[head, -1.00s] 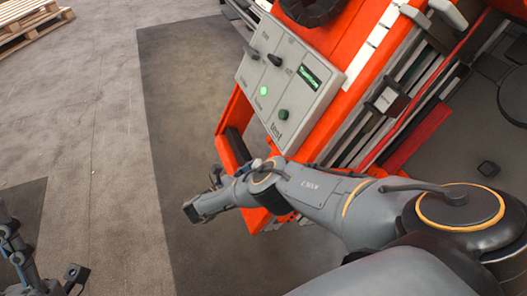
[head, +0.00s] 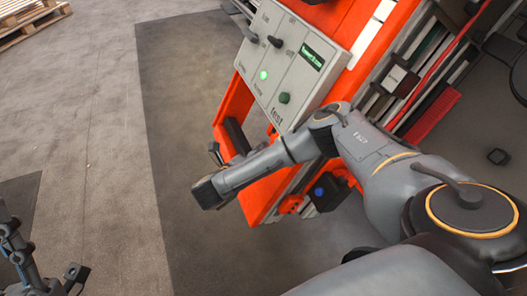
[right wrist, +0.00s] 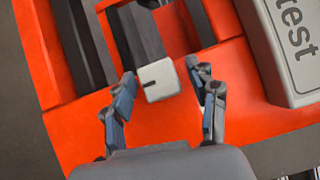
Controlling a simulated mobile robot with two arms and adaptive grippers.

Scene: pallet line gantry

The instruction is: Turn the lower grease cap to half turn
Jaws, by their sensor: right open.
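In the right wrist view a small pale grey square-looking cap (right wrist: 158,80) with a dark mark on its left edge sits on the orange frame. I cannot tell from its label which cap it is. My right gripper (right wrist: 160,72) is open, with one finger on each side of the cap and gaps showing between them. In the head view my right forearm reaches to the orange frame; the cap and right fingers cannot be made out there. My left gripper (head: 16,245) is partly in view at the lower left, away from the machine.
The orange machine frame (head: 232,105) carries a grey control panel (head: 285,65) with knobs, a lit green lamp and a green display. A dark box with a blue button (head: 322,192) sits below my right forearm. A wooden pallet (head: 30,20) lies far left.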

